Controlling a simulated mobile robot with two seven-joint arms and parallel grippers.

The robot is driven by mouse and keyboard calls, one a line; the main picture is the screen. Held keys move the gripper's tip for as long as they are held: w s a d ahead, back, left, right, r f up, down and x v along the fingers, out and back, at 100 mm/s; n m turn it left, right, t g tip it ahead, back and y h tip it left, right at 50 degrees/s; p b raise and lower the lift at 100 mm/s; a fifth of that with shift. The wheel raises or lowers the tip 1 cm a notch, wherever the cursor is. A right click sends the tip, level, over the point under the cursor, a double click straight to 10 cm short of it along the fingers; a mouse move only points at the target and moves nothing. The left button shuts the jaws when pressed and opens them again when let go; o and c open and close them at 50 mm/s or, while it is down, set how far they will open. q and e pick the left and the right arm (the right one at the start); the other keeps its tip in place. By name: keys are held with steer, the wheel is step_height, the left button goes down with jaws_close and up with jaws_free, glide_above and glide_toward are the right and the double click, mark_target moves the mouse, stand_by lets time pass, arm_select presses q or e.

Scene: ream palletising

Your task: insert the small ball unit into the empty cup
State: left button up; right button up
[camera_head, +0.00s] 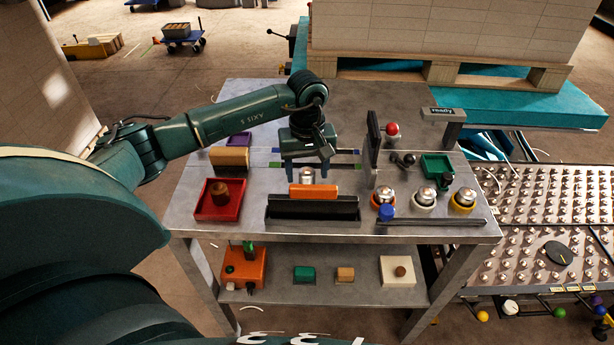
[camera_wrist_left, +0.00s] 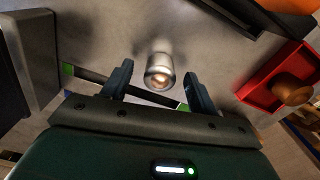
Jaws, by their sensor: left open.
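The small ball unit (camera_head: 307,175), a short silvery cylinder with a rounded top, stands on the table behind the orange block. In the left wrist view the ball unit (camera_wrist_left: 160,70) shows between and just beyond the fingertips, apart from both. My left gripper (camera_head: 306,167) is open and points down over it; its fingers also show in the wrist view (camera_wrist_left: 158,85). Three ringed cups stand at the right front: orange (camera_head: 383,203), white (camera_head: 424,207) and yellow (camera_head: 462,207). Silvery tops show in them; I cannot make out an empty cup. My right gripper is not in view.
An orange block (camera_head: 314,191) on a black holder (camera_head: 312,211) stands in front of the unit. A red tray (camera_head: 205,212) is at left, a dark upright plate (camera_head: 372,140) at right, and a green tray (camera_head: 436,164) beyond it. A blue knob (camera_head: 387,212) stands before the orange cup.

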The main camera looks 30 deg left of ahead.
arm_select(q)
steer(key=c, duration=1.1)
steer(key=shift+c, duration=0.2)
